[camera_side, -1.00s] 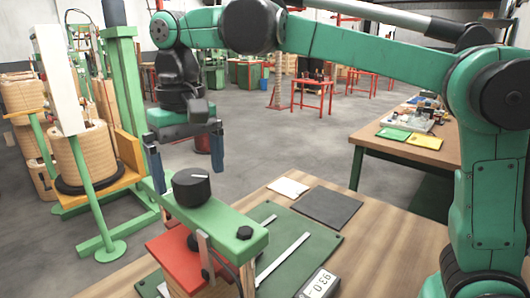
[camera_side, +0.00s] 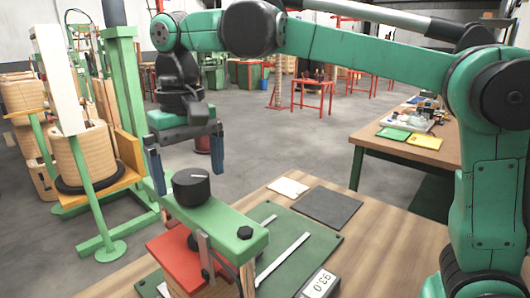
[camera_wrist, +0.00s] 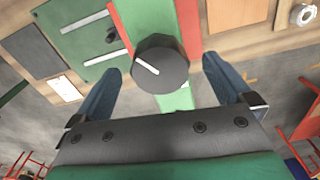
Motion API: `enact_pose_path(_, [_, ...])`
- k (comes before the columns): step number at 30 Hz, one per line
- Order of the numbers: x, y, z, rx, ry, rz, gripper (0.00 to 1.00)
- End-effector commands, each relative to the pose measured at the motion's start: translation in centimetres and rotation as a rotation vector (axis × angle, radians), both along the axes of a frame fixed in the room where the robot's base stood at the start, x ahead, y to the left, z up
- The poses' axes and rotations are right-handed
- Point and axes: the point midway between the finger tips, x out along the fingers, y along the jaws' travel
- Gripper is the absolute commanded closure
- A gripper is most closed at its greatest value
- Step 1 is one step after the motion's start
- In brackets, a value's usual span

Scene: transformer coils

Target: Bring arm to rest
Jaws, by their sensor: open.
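My gripper (camera_side: 188,155) is open and empty, pointing down above the black knob (camera_side: 192,187) on the green clamp bar (camera_side: 225,225). In the wrist view the knob (camera_wrist: 160,64), with a white line on it, shows between the two blue fingers (camera_wrist: 165,85), apart from both. The bar lies over a red block (camera_side: 180,255) on the wooden bench.
A green mat (camera_side: 318,240) with metal strips and a display reading 93.0 (camera_side: 318,284) lies on the bench. A dark grey pad (camera_side: 330,205) and a white card (camera_side: 288,187) lie behind it. A green coil stand (camera_side: 122,110) rises at left.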

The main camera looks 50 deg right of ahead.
Motion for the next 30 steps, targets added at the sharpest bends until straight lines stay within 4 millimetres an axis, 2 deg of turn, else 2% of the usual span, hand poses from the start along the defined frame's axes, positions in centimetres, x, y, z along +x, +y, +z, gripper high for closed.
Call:
enact_pose_path(9, [0.0,0.0,4.0,0.001,-0.001,0.001,0.01])
enact_pose_path(22, [-0.1,0.0,-1.9,0.0,0.001,0.002,0.01])
enact_pose_path(30, [-0.1,-0.1,-1.7,0.0,0.0,0.366,0.01])
